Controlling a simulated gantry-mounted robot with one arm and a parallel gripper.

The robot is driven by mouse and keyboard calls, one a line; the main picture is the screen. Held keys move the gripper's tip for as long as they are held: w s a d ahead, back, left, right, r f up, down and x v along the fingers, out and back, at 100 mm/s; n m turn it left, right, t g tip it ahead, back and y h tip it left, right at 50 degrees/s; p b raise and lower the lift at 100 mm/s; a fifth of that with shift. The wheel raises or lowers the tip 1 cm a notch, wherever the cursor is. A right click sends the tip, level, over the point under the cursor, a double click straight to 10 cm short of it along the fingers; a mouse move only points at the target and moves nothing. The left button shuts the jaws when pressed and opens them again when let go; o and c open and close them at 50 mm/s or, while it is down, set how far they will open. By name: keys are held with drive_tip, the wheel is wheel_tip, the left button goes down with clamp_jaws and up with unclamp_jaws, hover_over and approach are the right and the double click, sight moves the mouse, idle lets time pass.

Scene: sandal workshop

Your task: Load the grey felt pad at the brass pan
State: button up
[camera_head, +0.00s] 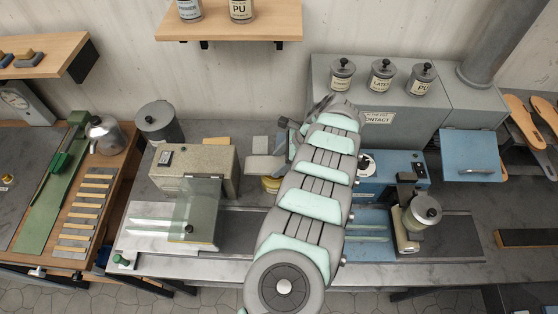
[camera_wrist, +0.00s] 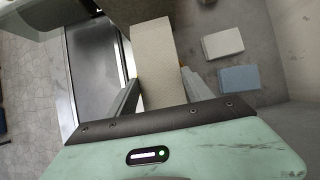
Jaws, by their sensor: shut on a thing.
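My gripper (camera_wrist: 158,92) is shut on a pale, warm-grey block (camera_wrist: 152,50), which looks like the felt pad. The block sticks out lengthwise past the fingers. In the head view the held pad (camera_head: 264,168) shows just left of my arm, above the bench; my arm hides most of the gripper. A yellowish round thing (camera_head: 271,185) shows partly below the pad in that view. It may be the brass pan, but most of it is hidden, and I cannot tell whether the pad touches it.
A beige machine (camera_head: 222,166) with a clear guard stands left of the pad, and a blue machine (camera_head: 405,165) right of my arm. A cream pad (camera_wrist: 222,43) and a blue-grey pad (camera_wrist: 240,78) lie on the bench behind. A dark grey canister (camera_head: 158,122) stands at back left.

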sight(279, 165)
drive_tip(key=shift+f+b, duration=1.15)
idle(1.0)
drive_tip(key=shift+r, duration=0.1)
idle(0.7)
drive_tip(key=shift+r+p, duration=1.55)
drive_tip(key=shift+r, duration=1.95)
drive_tip(key=s+a+r+n+g+p, duration=0.1)
drive_tip(key=n, duration=0.1)
drive_tip(key=s+a+r+n+g+p, duration=0.1)
drive_tip(key=shift+s+r+n, duration=0.1)
drive_tip(key=shift+n, duration=0.3)
drive_tip(key=shift+s+a+r+n+g, duration=0.3)
drive_tip(key=shift+s+n+g, duration=0.15)
drive_tip(key=shift+n, duration=0.25)
drive_tip(key=shift+s+a+r+n+g+h+p, duration=0.1)
drive_tip(key=shift+s+r+n+g+h+p, duration=0.1)
drive_tip(key=shift+s+n+h+p, duration=0.15)
drive_tip(key=shift+s+a+r+n+g+h+p, duration=0.1)
drive_tip(key=shift+s+r+n+g+h+p, duration=0.1)
drive_tip(key=shift+s+n, duration=0.25)
